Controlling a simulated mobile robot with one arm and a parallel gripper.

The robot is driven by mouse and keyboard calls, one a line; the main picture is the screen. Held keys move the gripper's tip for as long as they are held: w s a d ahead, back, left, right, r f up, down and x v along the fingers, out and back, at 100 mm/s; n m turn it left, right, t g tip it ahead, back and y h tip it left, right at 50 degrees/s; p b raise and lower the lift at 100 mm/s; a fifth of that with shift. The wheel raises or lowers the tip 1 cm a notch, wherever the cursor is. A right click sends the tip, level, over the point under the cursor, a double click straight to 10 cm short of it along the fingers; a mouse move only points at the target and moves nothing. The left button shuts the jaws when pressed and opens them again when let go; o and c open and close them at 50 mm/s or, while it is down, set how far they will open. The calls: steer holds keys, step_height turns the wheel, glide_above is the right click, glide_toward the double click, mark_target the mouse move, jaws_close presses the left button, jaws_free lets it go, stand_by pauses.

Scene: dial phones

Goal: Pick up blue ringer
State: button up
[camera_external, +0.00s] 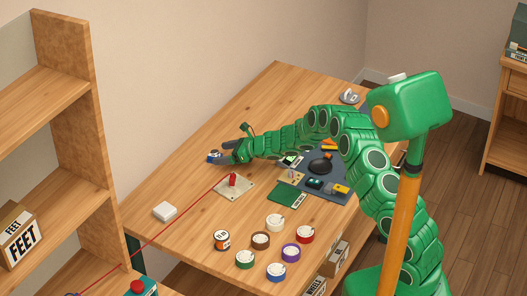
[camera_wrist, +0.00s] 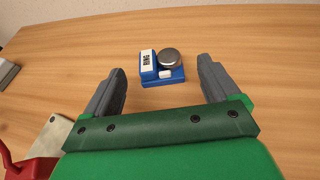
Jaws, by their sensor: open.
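The blue ringer (camera_wrist: 162,68) is a small blue block with a round silver bell on top and a white label reading "RING". It stands on the wooden table, just ahead of my gripper (camera_wrist: 161,85) and roughly centred between the two grey fingers in the wrist view. The fingers are open and apart from it. In the external view the blue ringer (camera_external: 214,156) sits left of my gripper (camera_external: 228,151), close to the fingertips, towards the table's far left edge.
A pale plate (camera_external: 234,188) with a red lever lies near my gripper. A dark mat (camera_external: 325,180) with tools lies to the right. The wood around the ringer is clear.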

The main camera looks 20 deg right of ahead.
mark_target(218, 154)
steer(key=shift+x, duration=1.85)
steer(key=shift+r, duration=0.1)
steer(key=shift+c, duration=0.4)
steer(key=c, duration=1.1)
